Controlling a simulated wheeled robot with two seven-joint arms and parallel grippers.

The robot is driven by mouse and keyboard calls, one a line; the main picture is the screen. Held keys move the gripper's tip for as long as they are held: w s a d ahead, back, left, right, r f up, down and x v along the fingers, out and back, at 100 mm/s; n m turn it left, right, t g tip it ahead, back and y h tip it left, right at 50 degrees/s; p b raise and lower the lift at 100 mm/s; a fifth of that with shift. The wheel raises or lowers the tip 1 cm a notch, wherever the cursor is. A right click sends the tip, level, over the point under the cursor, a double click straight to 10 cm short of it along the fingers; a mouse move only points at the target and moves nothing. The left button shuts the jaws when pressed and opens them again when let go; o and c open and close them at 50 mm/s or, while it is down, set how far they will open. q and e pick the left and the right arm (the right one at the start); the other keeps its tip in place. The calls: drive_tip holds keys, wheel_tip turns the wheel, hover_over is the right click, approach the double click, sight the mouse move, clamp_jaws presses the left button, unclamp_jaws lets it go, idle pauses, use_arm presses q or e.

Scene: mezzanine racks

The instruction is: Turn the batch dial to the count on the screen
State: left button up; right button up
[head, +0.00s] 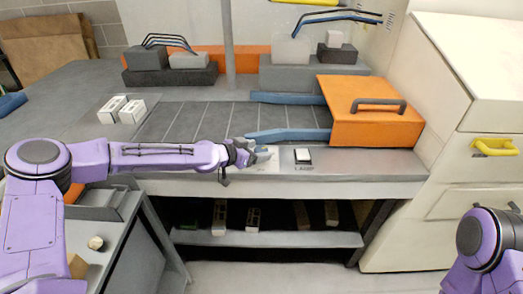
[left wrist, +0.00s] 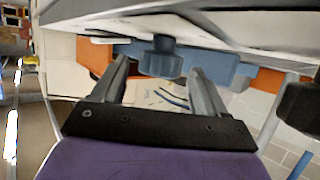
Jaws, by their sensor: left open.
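My left gripper (head: 257,153) is at the front strip of the grey workbench, left of the white lamp switch (head: 302,156). In the left wrist view its two fingers stand apart. A dark blue-grey knob (left wrist: 160,58), which looks like the batch dial, shows in the gap between the fingertips. I cannot tell whether the fingers touch it. In the head view the gripper covers that spot and I cannot make out the knob. I cannot make out a screen with a count. Part of my right arm shows at the lower right, without its gripper.
An orange box with a dark handle (head: 375,125) and blue rails (head: 287,134) stand on the bench behind the gripper. White blocks (head: 122,108) lie at the left. A cream cabinet (head: 465,90) bounds the right. Another dark knob-like part (left wrist: 300,105) shows at the wrist view's right edge.

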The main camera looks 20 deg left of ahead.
use_arm(q)
drive_tip(key=shift+x, duration=1.15)
drive_tip(key=shift+s, duration=0.1)
drive_tip(key=c, duration=1)
drive_tip(key=shift+r, duration=0.15)
